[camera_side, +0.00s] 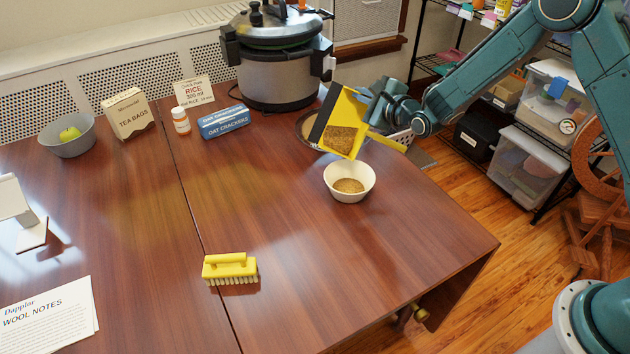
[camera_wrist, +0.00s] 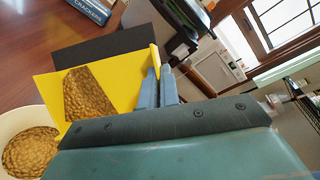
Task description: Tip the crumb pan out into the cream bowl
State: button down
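The crumb pan (camera_side: 350,106) is yellow with a dark lip and is steeply tilted above the table. My gripper (camera_side: 368,103) is shut on its yellow edge; in the wrist view the fingers (camera_wrist: 160,85) close on that edge. A patch of brown crumbs (camera_side: 341,139) still lies on the pan, also seen in the wrist view (camera_wrist: 88,94). The cream bowl (camera_side: 338,194) stands upright on the table just below and in front of the pan. Crumbs (camera_side: 349,186) lie in its bottom; they also show in the wrist view (camera_wrist: 30,150).
A large cooker (camera_side: 275,75) stands behind the pan. A round tan item (camera_side: 305,126) is partly hidden by the pan. An oat crackers box (camera_side: 224,121), bottle (camera_side: 181,121) and rice card (camera_side: 194,92) stand at the back. A yellow brush (camera_side: 230,268) lies in front; table around it is clear.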

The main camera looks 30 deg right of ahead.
jog(key=shift+s+a+r, duration=0.1)
jog(key=shift+s+r, duration=0.05)
jog(key=shift+s, duration=0.15)
jog(key=shift+s+t, duration=0.1)
jog(key=shift+t, duration=0.2)
jog(key=shift+s+a+r+n+t, duration=0.15)
jog(key=shift+s+n+t, duration=0.05)
jog(key=shift+s+t, duration=0.2)
jog(key=shift+s+a+r+n+t, duration=0.2)
jog(key=shift+s+t, duration=0.1)
jog(key=shift+s, duration=0.15)
jog(key=shift+d, duration=0.1)
jog(key=shift+s+f, duration=0.1)
jog(key=shift+s, duration=0.05)
jog(key=shift+s+t, duration=0.3)
jog(key=shift+s, duration=0.05)
jog(key=shift+s+a, duration=0.25)
dwell(2.9)
jog(key=shift+w, duration=0.1)
dwell(2.7)
